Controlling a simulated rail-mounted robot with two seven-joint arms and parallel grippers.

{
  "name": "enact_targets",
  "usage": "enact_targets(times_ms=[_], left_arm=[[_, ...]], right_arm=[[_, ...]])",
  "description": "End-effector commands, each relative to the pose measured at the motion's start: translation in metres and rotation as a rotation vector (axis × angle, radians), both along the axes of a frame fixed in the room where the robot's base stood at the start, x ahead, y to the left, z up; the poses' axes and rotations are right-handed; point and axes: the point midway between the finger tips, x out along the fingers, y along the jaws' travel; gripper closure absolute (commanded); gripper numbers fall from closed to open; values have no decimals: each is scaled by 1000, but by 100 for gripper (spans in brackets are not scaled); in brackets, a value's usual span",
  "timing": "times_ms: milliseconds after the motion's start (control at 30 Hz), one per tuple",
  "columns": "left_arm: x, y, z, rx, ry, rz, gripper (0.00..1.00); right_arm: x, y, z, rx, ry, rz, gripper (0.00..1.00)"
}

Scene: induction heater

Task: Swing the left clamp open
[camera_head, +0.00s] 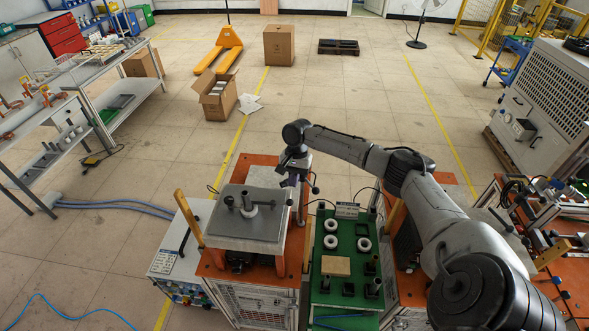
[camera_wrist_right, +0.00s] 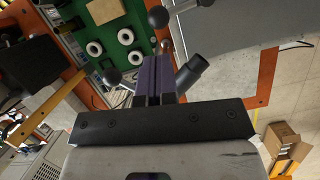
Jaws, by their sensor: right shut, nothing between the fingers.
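My right gripper (camera_head: 291,181) is above the back right corner of the left heater station, beside a grey post with a black-knobbed lever (camera_head: 314,187) that appears to be the left clamp. In the right wrist view, the purple fingers (camera_wrist_right: 152,78) are together with nothing between them. Black ball knobs (camera_wrist_right: 158,17) and a dark cylinder (camera_wrist_right: 191,72) lie close around the fingertips; I cannot tell whether they touch. On the heater's grey plate (camera_head: 225,228) stands a pale cylinder with a black crossbar (camera_head: 250,204). My left gripper is out of view.
A green board (camera_head: 342,292) with several white rings and a tan block lies right of the heater. A second orange station (camera_head: 570,275) is at the far right. A wooden-handled bar (camera_head: 188,218) stands at the heater's left.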

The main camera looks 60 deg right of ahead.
Motion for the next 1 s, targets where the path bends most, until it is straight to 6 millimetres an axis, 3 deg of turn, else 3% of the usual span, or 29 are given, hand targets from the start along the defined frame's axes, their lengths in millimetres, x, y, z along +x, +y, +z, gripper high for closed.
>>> enact_targets(times_ms=[200,400,833,1000], left_arm=[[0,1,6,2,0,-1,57],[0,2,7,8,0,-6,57],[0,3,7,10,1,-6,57],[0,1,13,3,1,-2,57]], right_arm=[[-2,8,-24,0,1,0,100],[-2,11,-35,-1,0,1,100],[-2,12,-36,0,0,0,100],[8,19,-35,1,-1,-15,100]])
